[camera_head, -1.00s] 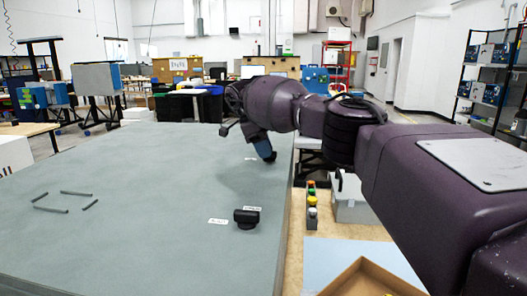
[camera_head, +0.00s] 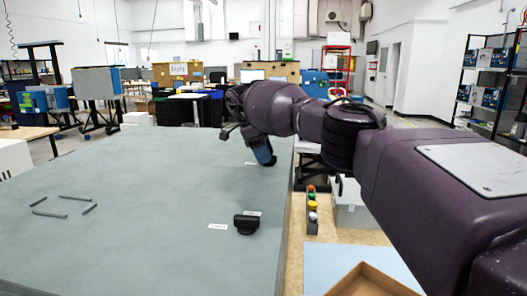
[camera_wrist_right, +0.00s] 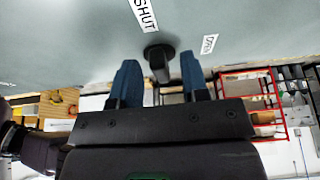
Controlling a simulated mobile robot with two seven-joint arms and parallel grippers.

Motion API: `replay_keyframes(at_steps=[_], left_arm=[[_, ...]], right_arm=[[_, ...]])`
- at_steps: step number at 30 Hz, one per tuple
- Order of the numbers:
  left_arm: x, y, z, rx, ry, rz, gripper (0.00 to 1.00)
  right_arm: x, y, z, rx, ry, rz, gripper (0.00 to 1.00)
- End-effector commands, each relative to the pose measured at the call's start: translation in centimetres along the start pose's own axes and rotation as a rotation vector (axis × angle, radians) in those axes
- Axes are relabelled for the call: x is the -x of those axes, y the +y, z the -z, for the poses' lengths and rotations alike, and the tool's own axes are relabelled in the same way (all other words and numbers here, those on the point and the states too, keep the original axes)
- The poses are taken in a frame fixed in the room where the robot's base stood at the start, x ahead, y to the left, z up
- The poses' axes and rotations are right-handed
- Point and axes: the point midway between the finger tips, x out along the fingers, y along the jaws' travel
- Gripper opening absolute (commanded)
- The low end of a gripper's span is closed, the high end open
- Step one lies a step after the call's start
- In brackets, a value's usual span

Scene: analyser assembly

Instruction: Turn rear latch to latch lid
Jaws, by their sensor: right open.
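The rear latch (camera_wrist_right: 159,62) is a black knob with a raised handle on the grey-green lid (camera_head: 130,200). It shows in the right wrist view between my two blue fingers, with a gap on both sides. How deep it sits between them I cannot tell. A SHUT label (camera_wrist_right: 146,14) and a second label (camera_wrist_right: 209,44) lie beside it. My right gripper (camera_head: 264,152) is open, pointing down at the lid's far right edge, and hides the rear latch in the head view. My left gripper is in neither view.
A second black latch (camera_head: 246,223) with two white labels stands nearer on the lid's right side. Several thin grey bars (camera_head: 78,197) lie at the left. The lid's middle is clear.

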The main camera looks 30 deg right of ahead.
Motion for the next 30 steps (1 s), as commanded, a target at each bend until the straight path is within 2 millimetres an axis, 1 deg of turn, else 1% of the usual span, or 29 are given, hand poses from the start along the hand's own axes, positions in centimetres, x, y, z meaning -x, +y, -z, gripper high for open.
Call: replay_keyframes(at_steps=[5, 8, 15, 23, 30], left_arm=[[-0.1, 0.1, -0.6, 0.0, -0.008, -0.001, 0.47], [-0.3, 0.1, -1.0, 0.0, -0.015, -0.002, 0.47], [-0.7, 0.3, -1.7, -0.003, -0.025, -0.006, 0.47], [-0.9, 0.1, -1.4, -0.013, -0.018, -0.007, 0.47], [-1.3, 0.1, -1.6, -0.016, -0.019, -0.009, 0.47]], right_arm=[[0.7, -0.1, -0.2, 0.001, 0.0, 0.0, 0.41], [1.7, -0.1, -0.3, 0.001, 0.001, -0.001, 0.41], [5.2, -0.1, -0.3, 0.001, 0.001, 0.0, 0.41], [8.2, 0.0, -0.1, -0.003, 0.0, 0.002, 0.41], [8.5, 0.0, -0.3, 0.003, 0.011, -0.008, 0.41]])
